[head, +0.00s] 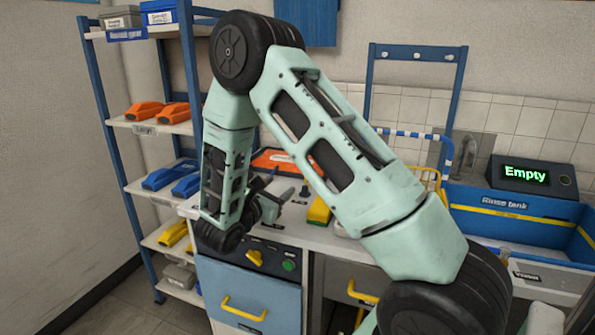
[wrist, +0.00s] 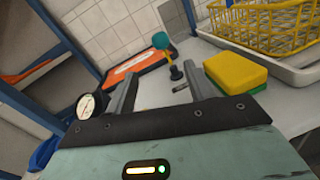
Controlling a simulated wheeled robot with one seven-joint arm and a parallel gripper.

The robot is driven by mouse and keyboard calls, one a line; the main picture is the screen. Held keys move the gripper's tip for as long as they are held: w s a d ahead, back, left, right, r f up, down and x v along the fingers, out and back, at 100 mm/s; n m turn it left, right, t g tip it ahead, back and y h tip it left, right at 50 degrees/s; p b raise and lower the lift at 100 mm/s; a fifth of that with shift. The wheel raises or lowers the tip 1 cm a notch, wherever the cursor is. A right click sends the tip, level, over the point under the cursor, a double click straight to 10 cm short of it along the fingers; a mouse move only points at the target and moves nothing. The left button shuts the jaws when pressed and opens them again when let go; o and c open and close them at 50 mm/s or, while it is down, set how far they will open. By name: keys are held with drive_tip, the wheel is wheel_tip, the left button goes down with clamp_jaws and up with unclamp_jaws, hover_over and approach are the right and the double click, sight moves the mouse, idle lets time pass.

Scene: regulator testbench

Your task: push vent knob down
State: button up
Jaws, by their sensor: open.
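My gripper (wrist: 158,80) is open, its two grey fingers spread over the white counter with nothing held between them. In the head view my gripper (head: 272,198) is low over the counter, partly hidden by my own arm. In the wrist view a small black knob (wrist: 176,73) stands between and beyond the fingertips, apart from them. I cannot tell which of the two is the vent knob. A round white gauge (wrist: 86,106) shows beside the left finger.
A yellow and green sponge (wrist: 235,72) lies close to the right finger. A yellow wire basket (wrist: 265,28) stands at the upper right. The blue rinse tank (head: 515,210) is at the right, the shelf rack (head: 150,125) at the left.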

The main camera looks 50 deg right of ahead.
drive_tip(key=p+x, duration=0.2)
drive_tip(key=x, duration=1.3)
drive_tip(key=shift+s+d, duration=0.15)
drive_tip(key=shift+d, duration=0.05)
